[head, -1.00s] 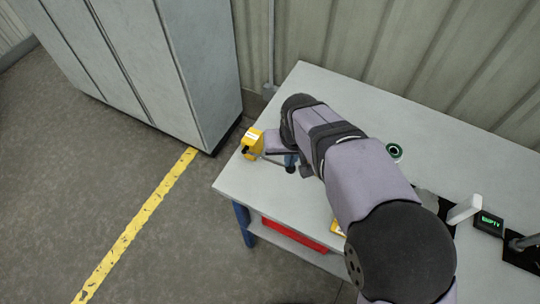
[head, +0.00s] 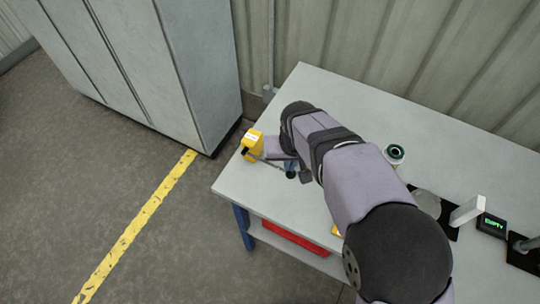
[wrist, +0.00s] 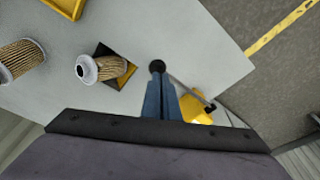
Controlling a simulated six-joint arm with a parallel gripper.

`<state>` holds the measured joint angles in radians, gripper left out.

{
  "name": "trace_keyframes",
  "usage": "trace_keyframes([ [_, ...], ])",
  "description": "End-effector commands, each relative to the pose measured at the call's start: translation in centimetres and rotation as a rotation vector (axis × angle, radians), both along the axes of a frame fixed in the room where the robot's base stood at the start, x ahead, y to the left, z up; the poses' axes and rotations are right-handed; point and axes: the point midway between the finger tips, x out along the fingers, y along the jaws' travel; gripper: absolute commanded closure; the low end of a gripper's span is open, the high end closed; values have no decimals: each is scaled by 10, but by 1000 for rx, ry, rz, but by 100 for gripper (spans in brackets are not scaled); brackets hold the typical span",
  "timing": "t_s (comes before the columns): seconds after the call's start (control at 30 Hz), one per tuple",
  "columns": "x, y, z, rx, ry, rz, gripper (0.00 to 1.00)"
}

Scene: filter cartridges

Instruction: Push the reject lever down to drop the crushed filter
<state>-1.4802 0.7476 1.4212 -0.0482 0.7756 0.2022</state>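The reject lever is a thin rod ending in a black ball knob (wrist: 157,67), running from a yellow housing (wrist: 198,108). In the head view the yellow housing (head: 252,143) stands at the table's left end, with the rod reaching right to my gripper (head: 289,166). In the wrist view the blue fingers of my gripper (wrist: 159,98) are together, with the knob just beyond their tips. I cannot tell whether they touch it. A tan pleated filter (wrist: 108,69) lies tilted over a black square with yellow edging (wrist: 125,78). My arm hides it in the head view.
Another pleated filter (wrist: 20,60) lies at the left of the wrist view, near a yellow-edged tray (wrist: 75,8). Further right on the table (head: 275,198) are a green-ringed cylinder (head: 394,153), a white block (head: 467,212) and a small display (head: 491,225). A wall stands behind.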

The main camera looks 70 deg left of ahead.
Motion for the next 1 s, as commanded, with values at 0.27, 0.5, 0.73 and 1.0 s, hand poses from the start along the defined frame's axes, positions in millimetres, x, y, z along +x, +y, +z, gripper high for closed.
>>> trace_keyframes([
  [0.27, 1, -1, -10, -3, 1, 0, 100],
  [0.5, 3, -2, -19, -3, 0, -1, 100],
  [0.73, 5, -3, -23, -3, 0, 0, 100],
  [1.0, 5, -3, -23, -3, 0, 0, 100],
])
